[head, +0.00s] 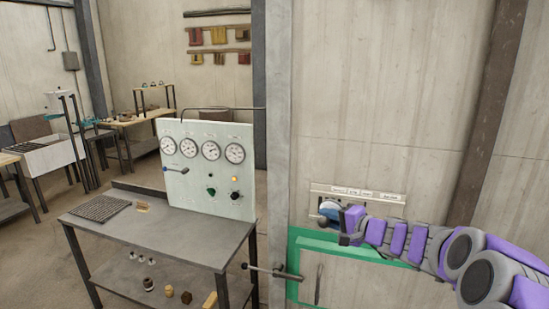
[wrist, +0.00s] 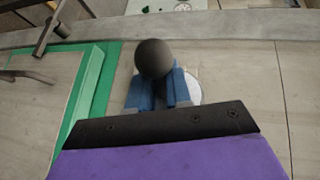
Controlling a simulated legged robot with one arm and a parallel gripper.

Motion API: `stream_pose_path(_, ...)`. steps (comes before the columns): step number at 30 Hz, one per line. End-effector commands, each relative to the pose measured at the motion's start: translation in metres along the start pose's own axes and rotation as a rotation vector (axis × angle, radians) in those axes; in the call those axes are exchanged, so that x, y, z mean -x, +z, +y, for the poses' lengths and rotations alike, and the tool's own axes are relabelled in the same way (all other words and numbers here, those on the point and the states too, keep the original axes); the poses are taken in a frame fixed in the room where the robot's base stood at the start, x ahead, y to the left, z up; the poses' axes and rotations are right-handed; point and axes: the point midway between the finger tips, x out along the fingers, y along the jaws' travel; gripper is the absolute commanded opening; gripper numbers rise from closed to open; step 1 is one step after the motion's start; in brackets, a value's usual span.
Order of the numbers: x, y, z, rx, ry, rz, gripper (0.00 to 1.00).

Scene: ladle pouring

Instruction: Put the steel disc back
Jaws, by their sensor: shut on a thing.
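My gripper (head: 332,211) reaches in from the right, close to the wall under a labelled strip. In the wrist view its blue fingers (wrist: 157,90) are shut on a dark grey round knob (wrist: 153,58) at their tips. A pale round disc (wrist: 193,88), which looks like the steel disc, shows behind the fingers, and they hide much of it. I cannot tell whether the knob is joined to the disc or whether the disc touches the wall.
A labelled strip (head: 358,193) is on the wall just above my gripper. A green frame (head: 293,270) stands below, with a dark lever (head: 272,271) at its left. At left is a grey workbench (head: 170,233) with a gauge panel (head: 207,167).

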Motion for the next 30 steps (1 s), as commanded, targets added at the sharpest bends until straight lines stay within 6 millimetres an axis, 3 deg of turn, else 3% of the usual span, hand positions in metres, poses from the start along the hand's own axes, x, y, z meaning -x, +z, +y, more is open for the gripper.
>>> stream_pose_path(5, 0.022, -0.001, 0.006, -0.032, 0.010, 0.125, 0.00)
stream_pose_path(12, 0.052, 0.001, 0.037, -0.069, 0.023, 0.275, 0.00)
stream_pose_path(21, 0.075, 0.007, 0.069, -0.084, 0.034, 0.370, 0.00)
stream_pose_path(25, 0.073, 0.014, 0.071, -0.082, 0.033, 0.377, 0.00)
stream_pose_path(30, 0.053, 0.037, 0.066, -0.086, 0.036, 0.367, 0.00)
